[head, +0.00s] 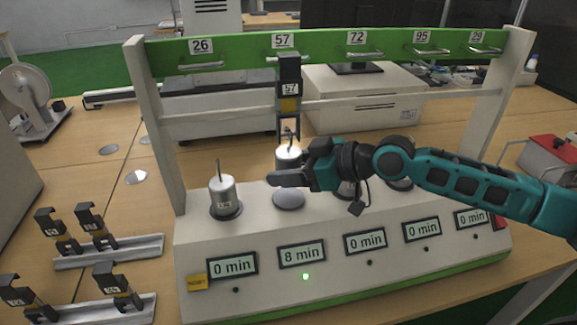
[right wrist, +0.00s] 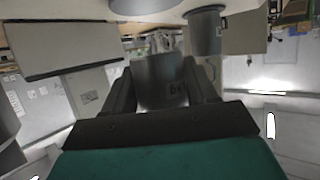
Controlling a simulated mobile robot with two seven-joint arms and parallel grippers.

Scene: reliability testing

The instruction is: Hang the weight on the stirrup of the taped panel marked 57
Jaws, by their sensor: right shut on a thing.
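The taped panel marked 57 (head: 290,89) hangs between black clamps under the 57 station of the green bar, with a stirrup (head: 279,126) at its lower end. My right gripper (head: 289,163) comes in from the right and is shut on a silver weight (head: 287,158), raised above its round pad (head: 289,198). The weight's hook is right at the stirrup; I cannot tell whether it is caught on it. In the right wrist view, the held weight (right wrist: 158,80) sits between both fingers. My left gripper is not in view.
Another weight (head: 222,194) stands on the pad to the left. My right forearm covers part of the pads on the right. The display below station 57 reads 8 min (head: 301,254), with a lit green lamp; the others read 0 min. Rails with clamped panels (head: 110,250) lie at left.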

